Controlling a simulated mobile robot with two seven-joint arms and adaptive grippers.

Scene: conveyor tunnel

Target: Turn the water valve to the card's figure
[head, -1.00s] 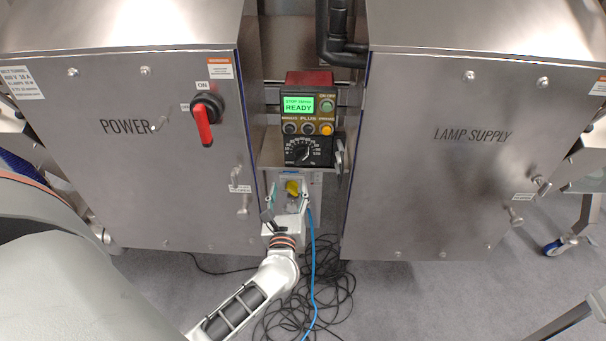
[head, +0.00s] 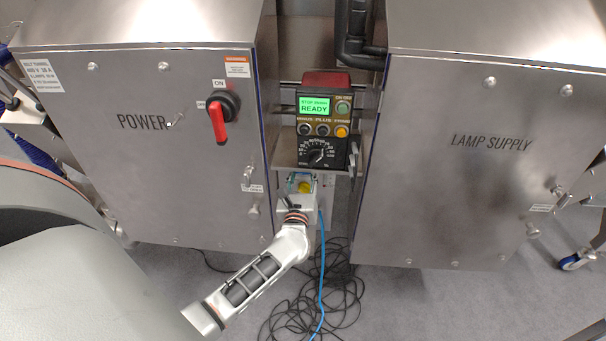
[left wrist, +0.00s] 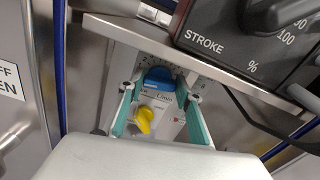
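A small pale panel under the control box carries a blue round knob (left wrist: 158,76) with scale marks around it and a yellow lever knob (left wrist: 145,119) below, beside a label that seems to read l/min. The yellow knob also shows in the head view (head: 304,187). I cannot tell for certain which is the water valve. My left gripper (left wrist: 163,91) is open, its teal-padded fingers on either side of the knobs, tips near the blue one. In the head view the left gripper (head: 302,183) is at the panel, partly hidden. No card is readable. My right gripper is not in view.
A control box (head: 322,130) with a green READY screen and a STROKE dial sits just above the panel, over a metal shelf edge (left wrist: 190,62). Steel POWER (head: 150,150) and LAMP SUPPLY (head: 470,160) cabinets flank the narrow gap. A blue hose (head: 322,265) and black cables lie below.

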